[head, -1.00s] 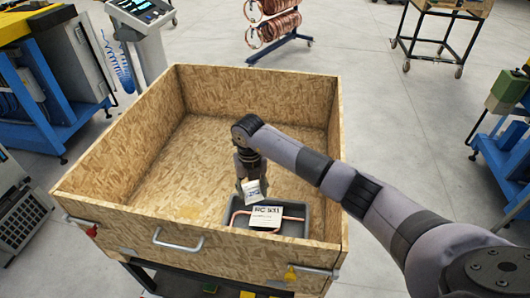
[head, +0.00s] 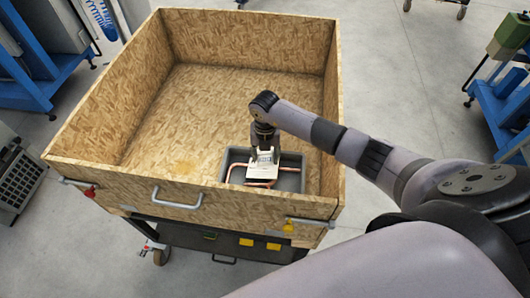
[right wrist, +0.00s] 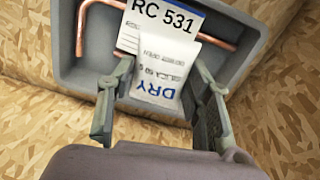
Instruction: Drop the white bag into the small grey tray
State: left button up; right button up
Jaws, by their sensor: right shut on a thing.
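The small grey tray (head: 294,161) lies inside the wooden crate near its front right corner; it also shows in the right wrist view (right wrist: 68,72). It holds a bent copper tube (head: 258,184) and a white card marked RC 531 (right wrist: 160,22). My right gripper (head: 263,146) points down over the tray. In the right wrist view its two fingers (right wrist: 163,82) are shut on the white bag (right wrist: 162,68), printed DRY. The bag hangs over the card and covers part of it; I cannot tell whether they touch. My left gripper is out of view.
The wooden crate (head: 110,180) has high walls around the tray, and its floor behind and left of the tray is bare. A metal handle (head: 178,200) is on its front. Blue equipment (head: 505,105) stands at the right.

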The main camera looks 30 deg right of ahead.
aim_at(265, 156)
jog(key=shift+f, duration=0.7)
jog(key=o, duration=1.2)
jog(key=shift+r, duration=0.1)
jog(key=shift+r, duration=0.1)
notch_tip(265, 156, up, 12)
jog(key=shift+f, duration=0.1)
